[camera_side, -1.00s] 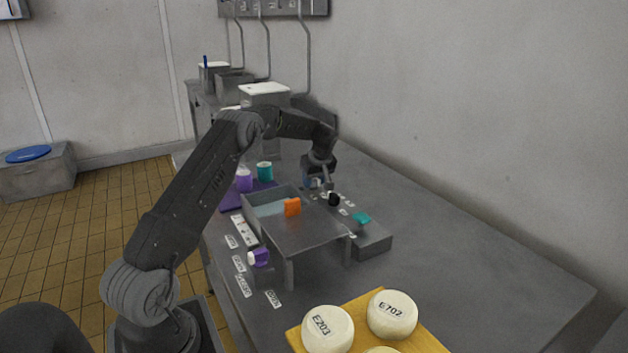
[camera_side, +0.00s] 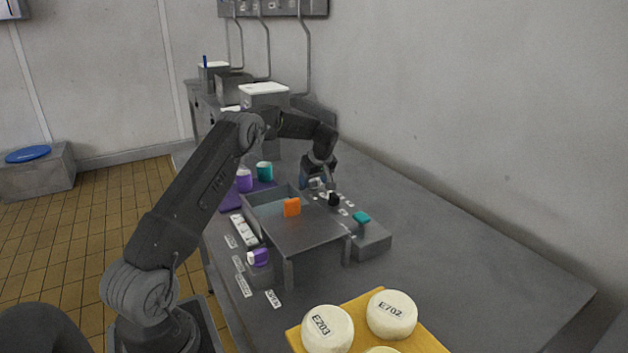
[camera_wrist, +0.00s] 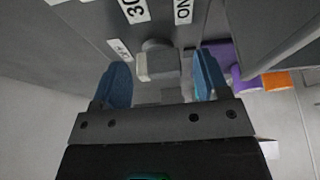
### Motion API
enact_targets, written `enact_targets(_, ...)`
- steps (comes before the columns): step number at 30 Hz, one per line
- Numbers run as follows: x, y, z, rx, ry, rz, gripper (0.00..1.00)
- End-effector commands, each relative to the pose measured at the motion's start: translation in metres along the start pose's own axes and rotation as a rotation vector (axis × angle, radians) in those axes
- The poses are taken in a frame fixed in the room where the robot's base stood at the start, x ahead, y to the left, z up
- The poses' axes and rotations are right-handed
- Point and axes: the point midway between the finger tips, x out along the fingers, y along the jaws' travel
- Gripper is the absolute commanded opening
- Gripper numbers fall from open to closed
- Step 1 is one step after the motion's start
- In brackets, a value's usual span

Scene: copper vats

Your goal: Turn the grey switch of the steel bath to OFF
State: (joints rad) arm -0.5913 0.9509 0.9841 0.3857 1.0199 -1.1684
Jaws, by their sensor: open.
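The steel bath (camera_side: 305,236) is a grey metal box on the bench, with an open basin at its far left. The grey switch (camera_wrist: 160,62) is a blocky knob with a pale end, seen beyond and between my fingertips in the wrist view. An ON label (camera_wrist: 184,10) is beside it; another label (camera_wrist: 120,50) is too blurred to read. My gripper (camera_side: 316,183) is open at the far end of the bath's control strip, its blue fingers on either side of the switch. I cannot tell whether they touch it.
The strip also carries a black knob (camera_side: 334,199) and a teal handle (camera_side: 362,217) on a stem. An orange tab (camera_side: 292,207) stands on the bath; a purple knob (camera_side: 259,257) is on its near left side. A yellow tray (camera_side: 297,335) holds pale round pieces.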

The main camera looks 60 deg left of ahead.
Motion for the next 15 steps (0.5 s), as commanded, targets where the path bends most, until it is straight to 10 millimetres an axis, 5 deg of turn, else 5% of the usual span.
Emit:
enact_targets(8, -0.007, 0.0, 0.0, 0.001, 0.001, 0.002, 0.68)
enact_targets(15, -0.053, 0.001, -0.001, 0.001, 0.003, 0.005, 0.68)
